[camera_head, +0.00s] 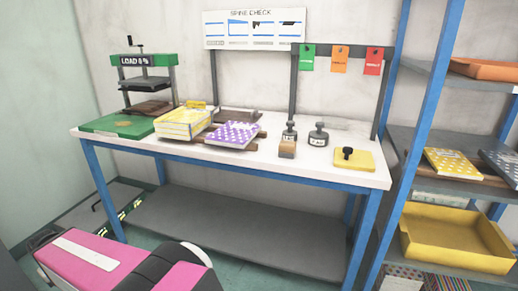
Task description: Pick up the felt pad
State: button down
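I cannot tell for certain which thing is the felt pad. One candidate is a flat yellow square pad (364,163) near the right end of the table, with a black-knobbed object standing on it. Another flat piece is a green slab (107,124) with a gold mark at the table's left end, below the press. A pink and black part at the bottom left looks like mine. My gripper's fingers do not show.
The white-topped table (310,171) has blue legs. A green press (146,78), yellow books (182,124), a purple dotted book (233,134) and two black-handled stamps (318,137) stand on it. A blue-framed shelf with a yellow tray (455,240) stands right.

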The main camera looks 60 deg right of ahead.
aim_at(287, 149)
jog(key=z, duration=3.1)
jog(key=l+u, duration=0.2)
jog(key=l, duration=0.65)
jog(key=l+u, duration=0.25)
jog(key=l, duration=0.55)
